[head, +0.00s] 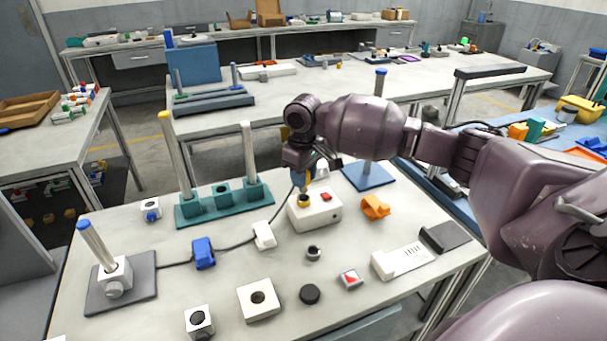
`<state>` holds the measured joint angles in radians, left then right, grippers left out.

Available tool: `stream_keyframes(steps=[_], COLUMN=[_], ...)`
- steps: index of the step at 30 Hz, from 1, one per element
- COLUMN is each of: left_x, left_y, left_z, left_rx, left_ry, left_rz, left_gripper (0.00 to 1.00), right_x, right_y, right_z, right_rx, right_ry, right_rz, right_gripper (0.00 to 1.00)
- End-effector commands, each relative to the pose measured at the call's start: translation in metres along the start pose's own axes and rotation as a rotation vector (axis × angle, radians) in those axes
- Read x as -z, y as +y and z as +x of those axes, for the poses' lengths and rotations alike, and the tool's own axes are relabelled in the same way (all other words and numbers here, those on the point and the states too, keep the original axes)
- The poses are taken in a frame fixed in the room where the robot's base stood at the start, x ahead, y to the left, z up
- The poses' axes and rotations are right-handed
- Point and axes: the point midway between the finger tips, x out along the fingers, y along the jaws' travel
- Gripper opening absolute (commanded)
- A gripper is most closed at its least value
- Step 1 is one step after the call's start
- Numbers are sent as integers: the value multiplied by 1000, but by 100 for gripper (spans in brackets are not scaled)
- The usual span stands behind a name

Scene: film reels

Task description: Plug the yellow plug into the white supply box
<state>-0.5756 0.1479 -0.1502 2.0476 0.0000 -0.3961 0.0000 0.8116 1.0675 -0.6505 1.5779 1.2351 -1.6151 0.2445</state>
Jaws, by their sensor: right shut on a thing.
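The white supply box (322,219) stands at the middle-back of the near table. It has a red switch and a dark round socket with a yellowish rim on its top. My right gripper (302,180) points down just above the socket and is shut on the yellow plug (308,176), which is mostly hidden by the fingers. I cannot tell whether the plug's tip touches the socket. A dark cable (231,247) runs from the plug down across the table to the left. My left gripper is out of view.
A white clip (264,235) and a blue clip (203,253) sit along the cable. A teal stand (222,205) with posts is left of the box, an orange part (375,207) right of it. A grey post base (121,291) stands front left. Small blocks lie in front.

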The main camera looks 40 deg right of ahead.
Motion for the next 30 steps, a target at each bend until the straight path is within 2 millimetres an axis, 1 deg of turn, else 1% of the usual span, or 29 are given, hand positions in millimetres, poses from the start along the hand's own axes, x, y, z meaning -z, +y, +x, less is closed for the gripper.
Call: stream_keyframes(steps=[5,30], left_x=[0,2], left_y=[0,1], left_z=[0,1], left_rx=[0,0], left_ry=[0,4], left_rz=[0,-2], left_gripper=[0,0], right_x=[0,0], right_y=[0,0], right_z=[4,38], right_rx=[0,1], right_ry=[-1,0], right_rz=[0,0], right_gripper=[0,0])
